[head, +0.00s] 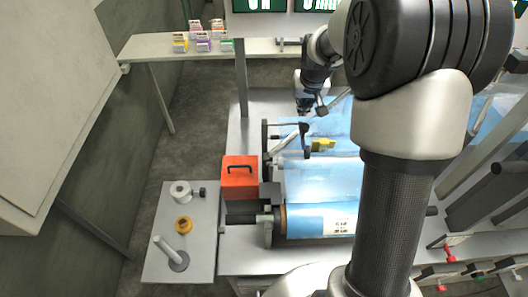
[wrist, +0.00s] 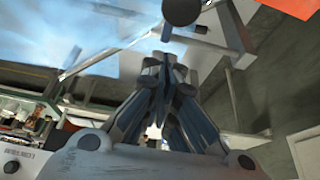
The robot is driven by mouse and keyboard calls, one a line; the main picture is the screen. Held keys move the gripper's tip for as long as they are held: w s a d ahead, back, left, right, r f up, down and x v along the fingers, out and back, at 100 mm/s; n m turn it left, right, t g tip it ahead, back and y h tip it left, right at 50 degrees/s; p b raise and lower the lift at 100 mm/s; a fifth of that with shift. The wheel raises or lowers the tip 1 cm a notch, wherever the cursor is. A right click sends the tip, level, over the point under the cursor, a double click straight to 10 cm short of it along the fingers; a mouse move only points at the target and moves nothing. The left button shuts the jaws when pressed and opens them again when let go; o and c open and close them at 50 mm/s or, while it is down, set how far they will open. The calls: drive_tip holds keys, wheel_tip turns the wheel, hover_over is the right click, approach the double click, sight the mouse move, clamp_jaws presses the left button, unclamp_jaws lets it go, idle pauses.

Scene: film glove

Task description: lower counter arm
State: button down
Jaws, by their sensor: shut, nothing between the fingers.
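A light-coloured arm (head: 285,143) with a dark bracket at its upper end stands at the left end of the blue film machine; I take it for the counter arm. It slants up to the right, raised above the film. My gripper (head: 305,108) hangs just above and behind its upper end, partly hard to make out. In the wrist view my gripper (wrist: 166,60) is shut and empty, fingertips together. A dark round end (wrist: 182,12) on a grey bar lies just beyond the fingertips. I cannot tell whether they touch.
Blue film (head: 320,180) runs over rollers, with a yellow piece (head: 322,144) on it. An orange box (head: 240,177) stands to the left. A side table (head: 205,245) holds a white roll, a yellow ring and a post. A back shelf (head: 150,48) carries small coloured boxes.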

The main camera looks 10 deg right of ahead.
wheel_tip(320, 180, up, 7)
drive_tip(key=w+p, duration=0.1)
drive_tip(key=p, duration=0.4)
drive_tip(key=shift+w+d, duration=0.15)
drive_tip(key=shift+w, duration=0.1)
drive_tip(key=shift+f, duration=0.1)
drive_tip(key=s+a+r+n+b, duration=0.1)
drive_tip(key=s+a+r, duration=0.35)
drive_tip(key=s, duration=0.45)
drive_tip(key=s+a+r, duration=0.4)
drive_tip(key=s+r, duration=0.2)
drive_tip(key=s, duration=0.3)
drive_tip(key=s+a+f, duration=0.1)
drive_tip(key=s, duration=0.7)
drive_tip(key=s+a+f+n+b, duration=0.1)
drive_tip(key=s+a, duration=0.1)
drive_tip(key=s, duration=0.7)
drive_tip(key=shift+s+a+f+y, duration=0.2)
drive_tip(key=shift+f+y, duration=0.15)
drive_tip(key=shift+y, duration=0.05)
drive_tip(key=shift+d, duration=0.1)
